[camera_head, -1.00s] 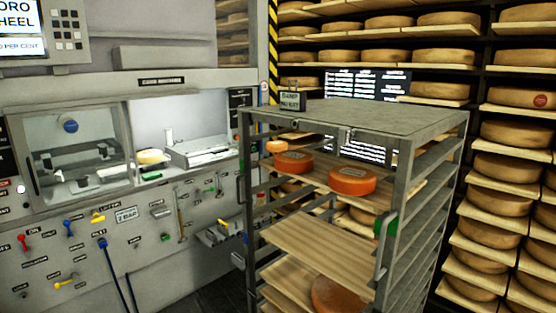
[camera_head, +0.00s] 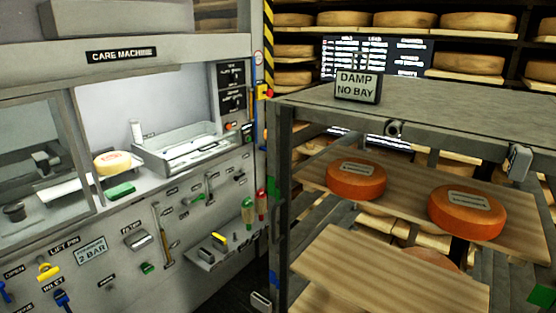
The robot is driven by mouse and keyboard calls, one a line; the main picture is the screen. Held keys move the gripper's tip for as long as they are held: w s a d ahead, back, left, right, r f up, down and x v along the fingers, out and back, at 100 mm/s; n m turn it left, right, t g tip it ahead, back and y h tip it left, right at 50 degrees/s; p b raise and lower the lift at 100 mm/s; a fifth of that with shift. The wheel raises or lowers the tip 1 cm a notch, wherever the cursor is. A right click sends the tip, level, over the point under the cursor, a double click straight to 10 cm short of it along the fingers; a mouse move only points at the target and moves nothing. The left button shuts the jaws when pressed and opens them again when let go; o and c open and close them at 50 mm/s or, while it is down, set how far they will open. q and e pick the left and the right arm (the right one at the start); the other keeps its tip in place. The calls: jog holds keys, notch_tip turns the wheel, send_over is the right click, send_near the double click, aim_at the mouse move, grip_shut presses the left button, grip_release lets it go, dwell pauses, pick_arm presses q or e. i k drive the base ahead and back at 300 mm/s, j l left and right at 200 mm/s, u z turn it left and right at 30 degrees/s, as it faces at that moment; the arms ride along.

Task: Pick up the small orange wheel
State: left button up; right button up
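Two orange cheese wheels with grey labels lie on the rack's upper wooden board: a left orange wheel (camera_head: 356,181) and a right orange wheel (camera_head: 467,212), which looks slightly bigger in the picture. They are apart from each other. Part of another orange wheel (camera_head: 433,259) shows low behind the lower board. The smaller orange wheel seen earlier at the rack's back left does not show clearly now. Neither of my grippers is in view.
The metal rack (camera_head: 430,110) has a top plate and corner post around the wheels. A "DAMP NO BAY" sign (camera_head: 358,87) stands on it. The lower board (camera_head: 385,275) looks bare. The care machine (camera_head: 190,55) stands left, with a pale wheel (camera_head: 117,162) inside.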

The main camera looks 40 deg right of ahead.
aim_at(353, 178)
jog(key=i+j+z, duration=0.1)
jog(key=i+z, duration=0.2)
jog(key=i, duration=0.25)
jog(key=i+j+z, duration=0.25)
jog(key=i, duration=0.25)
jog(key=i+z, duration=0.2)
jog(key=z, duration=0.25)
jog(key=i+j+z, duration=0.15)
jog(key=z, duration=0.35)
jog(key=i+j+z, duration=0.15)
jog(key=z, duration=0.3)
jog(key=i+j+z, duration=0.1)
jog(key=z, duration=0.35)
jog(key=j, duration=0.1)
